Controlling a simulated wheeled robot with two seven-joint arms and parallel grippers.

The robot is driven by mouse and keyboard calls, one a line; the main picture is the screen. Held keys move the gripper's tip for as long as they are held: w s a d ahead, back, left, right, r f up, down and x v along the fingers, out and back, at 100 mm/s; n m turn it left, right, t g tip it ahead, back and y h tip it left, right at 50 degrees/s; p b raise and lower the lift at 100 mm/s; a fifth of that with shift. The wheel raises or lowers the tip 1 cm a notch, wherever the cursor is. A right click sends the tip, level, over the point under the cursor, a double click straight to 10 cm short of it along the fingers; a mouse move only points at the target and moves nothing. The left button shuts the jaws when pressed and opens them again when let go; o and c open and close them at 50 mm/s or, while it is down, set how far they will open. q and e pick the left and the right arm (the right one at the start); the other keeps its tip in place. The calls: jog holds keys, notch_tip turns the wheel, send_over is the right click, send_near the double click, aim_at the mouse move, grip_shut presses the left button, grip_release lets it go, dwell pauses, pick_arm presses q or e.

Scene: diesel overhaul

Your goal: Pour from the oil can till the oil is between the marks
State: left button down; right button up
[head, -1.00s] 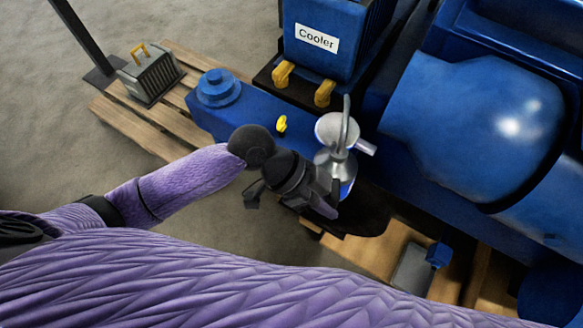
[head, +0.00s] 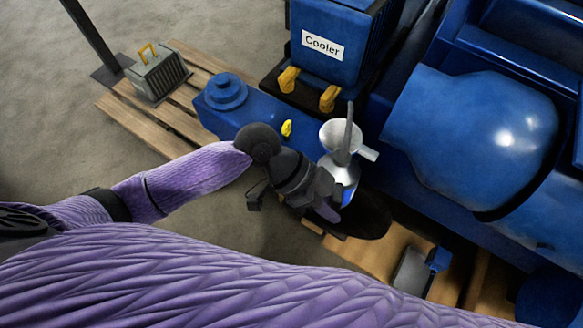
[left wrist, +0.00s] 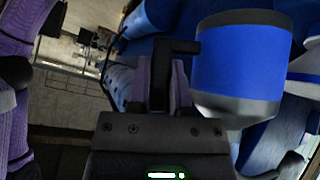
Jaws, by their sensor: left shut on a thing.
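The oil can (head: 351,172) is silver with a blue band and a thin grey spout (head: 349,128). Its spout overlaps the pale funnel (head: 333,130) in the head view; I cannot tell whether they touch. My left gripper (head: 326,203) is shut on the can's black handle (left wrist: 172,50), at the can's near left side. In the left wrist view the can's blue band (left wrist: 240,60) fills the area right of the fingers, with its grey end below. The oil level and marks cannot be made out. My right gripper is out of view.
The blue engine (head: 465,135) fills the right side. The blue cooler (head: 335,45) stands behind the funnel, with yellow parts at its foot. A small yellow ring (head: 287,128) is left of the funnel. A grey box (head: 160,77) stands on the wooden pallet (head: 135,122).

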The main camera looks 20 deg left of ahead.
aim_at(332, 204)
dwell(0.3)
pick_arm(q)
jog(key=shift+r+p, duration=0.35)
jog(key=shift+r, duration=0.05)
jog(key=shift+s+r+g+p, duration=0.15)
jog(key=shift+r+g+p, duration=0.15)
jog(key=shift+r+p, duration=0.15)
jog(key=shift+f, duration=0.1)
jog(key=shift+r, duration=0.2)
jog(key=shift+s+r+n+g+p, duration=0.15)
jog(key=shift+r+n+g+p, duration=0.25)
jog(key=shift+r+p, duration=0.25)
jog(key=shift+f, duration=0.1)
